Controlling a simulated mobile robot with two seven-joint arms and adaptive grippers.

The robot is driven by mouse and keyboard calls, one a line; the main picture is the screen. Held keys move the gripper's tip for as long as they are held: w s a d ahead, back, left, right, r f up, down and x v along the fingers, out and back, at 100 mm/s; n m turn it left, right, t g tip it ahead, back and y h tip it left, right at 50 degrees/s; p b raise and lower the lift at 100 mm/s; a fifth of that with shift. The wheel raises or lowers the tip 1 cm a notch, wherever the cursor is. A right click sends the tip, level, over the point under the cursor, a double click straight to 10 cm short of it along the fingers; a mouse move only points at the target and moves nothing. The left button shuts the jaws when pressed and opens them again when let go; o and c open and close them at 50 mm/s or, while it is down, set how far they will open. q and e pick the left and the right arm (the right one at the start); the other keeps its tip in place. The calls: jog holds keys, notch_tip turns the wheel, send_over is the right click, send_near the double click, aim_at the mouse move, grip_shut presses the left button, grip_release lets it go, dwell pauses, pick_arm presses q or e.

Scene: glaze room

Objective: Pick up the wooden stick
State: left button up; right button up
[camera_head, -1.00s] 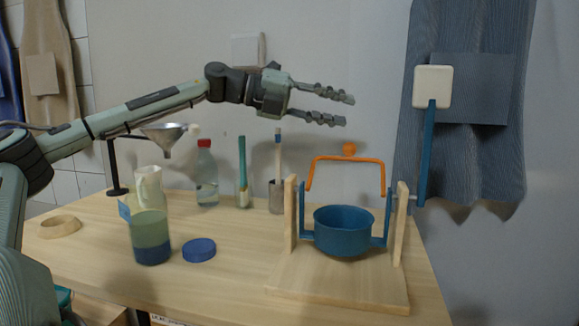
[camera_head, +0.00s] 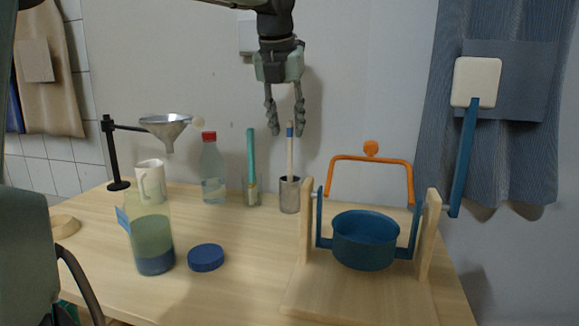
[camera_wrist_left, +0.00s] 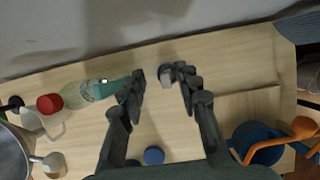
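In the left wrist view, the stick's end (camera_wrist_left: 166,77) shows between the open fingers (camera_wrist_left: 161,74), closer to the right one. My right gripper is not in view.
A teal brush (camera_head: 251,155) and a red-capped bottle (camera_head: 212,170) stand left of the cup. A blue pot (camera_head: 365,242) hangs in a wooden stand (camera_head: 428,240) at the right, with an orange handle (camera_head: 370,159). A blue lid (camera_head: 206,257) lies in front.

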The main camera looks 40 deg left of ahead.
aim_at(292, 141)
pick_arm(q)
jog(key=x, duration=0.3)
jog(key=shift+w+d+f, duration=0.25)
jog(key=shift+f, duration=0.1)
jog(key=shift+w+a+f, duration=0.1)
jog(key=shift+w+f, duration=0.1)
jog(key=shift+f, duration=0.25)
grip_shut()
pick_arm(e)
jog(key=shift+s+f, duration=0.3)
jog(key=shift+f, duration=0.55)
